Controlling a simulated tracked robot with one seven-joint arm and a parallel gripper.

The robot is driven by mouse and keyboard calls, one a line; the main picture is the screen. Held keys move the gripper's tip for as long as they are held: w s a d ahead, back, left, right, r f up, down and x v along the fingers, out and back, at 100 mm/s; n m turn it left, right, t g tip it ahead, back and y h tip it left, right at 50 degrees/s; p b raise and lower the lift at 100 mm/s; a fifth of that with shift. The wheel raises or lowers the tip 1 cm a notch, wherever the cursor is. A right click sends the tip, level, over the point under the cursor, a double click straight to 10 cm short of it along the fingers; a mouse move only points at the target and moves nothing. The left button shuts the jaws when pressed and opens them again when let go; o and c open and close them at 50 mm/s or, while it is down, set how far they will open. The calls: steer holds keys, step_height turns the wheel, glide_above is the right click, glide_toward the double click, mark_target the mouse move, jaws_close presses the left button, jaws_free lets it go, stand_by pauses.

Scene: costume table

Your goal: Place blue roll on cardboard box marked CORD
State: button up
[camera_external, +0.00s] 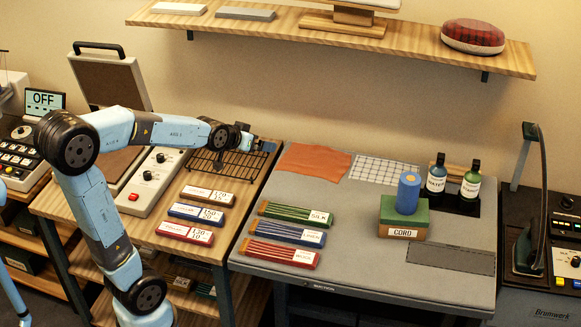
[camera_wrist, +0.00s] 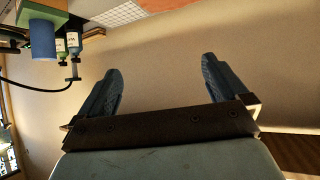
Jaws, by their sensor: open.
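The blue roll (camera_external: 408,193) stands upright on the green top of the cardboard box marked CORD (camera_external: 403,233), on the grey table. In the wrist view the roll (camera_wrist: 42,40) shows at the upper left, sideways, against the box's green top (camera_wrist: 40,18). My gripper (camera_external: 262,147) is over the wire rack at the back of the wooden table, well to the left of the roll and apart from it. In the wrist view my gripper (camera_wrist: 160,85) has its two fingers wide apart with nothing between them.
Two bottles (camera_external: 436,178) stand in a dark holder behind the box. Labelled packs (camera_external: 290,232) lie left of it, and a dark flat patch (camera_external: 450,258) lies to its right. Orange cloth (camera_external: 313,161) lies at the back. A shelf (camera_external: 420,40) hangs above.

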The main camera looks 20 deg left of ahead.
steer(key=s+a+n+g+y, duration=0.3)
steer(key=s+a+g+y, duration=0.1)
steer(key=s+a, duration=1.5)
steer(key=s, duration=0.4)
steer(key=shift+s+f+n+g, duration=0.15)
steer(key=shift+s+n+g, duration=0.1)
steer(key=shift+n+g, duration=0.05)
